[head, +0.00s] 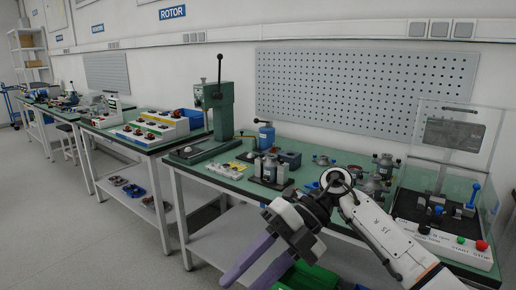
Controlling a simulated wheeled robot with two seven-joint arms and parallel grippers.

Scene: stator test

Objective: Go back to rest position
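My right arm comes in from the lower right, in front of the near workbench (222,180). My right gripper (250,279) hangs past the bench's front edge, with its long purple fingers pointing down and to the left. The fingers are apart and I see nothing between them. My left gripper and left arm are not in view.
The bench holds a green press (217,108), several grey metal parts and a clear-lidded test box (445,215) with red and green buttons. A green bin (305,276) is low behind the gripper. The grey floor (100,245) at left is clear.

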